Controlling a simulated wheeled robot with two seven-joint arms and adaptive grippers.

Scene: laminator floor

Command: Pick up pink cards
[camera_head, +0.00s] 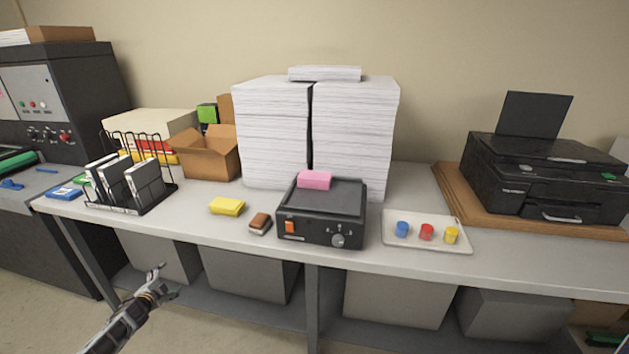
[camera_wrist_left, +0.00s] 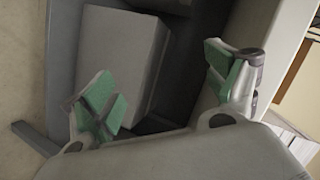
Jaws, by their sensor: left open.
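The pink cards (camera_head: 314,179) form a small stack on the back left part of the top of a black laminator-like machine (camera_head: 322,228) on the table. My left gripper (camera_head: 161,282) is low at the left, in front of the table's front edge and well apart from the pink cards. In the left wrist view its two fingers with green pads (camera_wrist_left: 160,88) are spread wide with nothing between them. My right gripper is not in view.
The table (camera_head: 385,275) also holds a yellow stack (camera_head: 227,206), a brown-topped block (camera_head: 260,223), a tray (camera_head: 428,246) with coloured pots, a wire rack (camera_head: 130,208), tall paper stacks (camera_head: 355,135) and a printer (camera_head: 545,175). Grey boxes (camera_head: 395,298) stand below.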

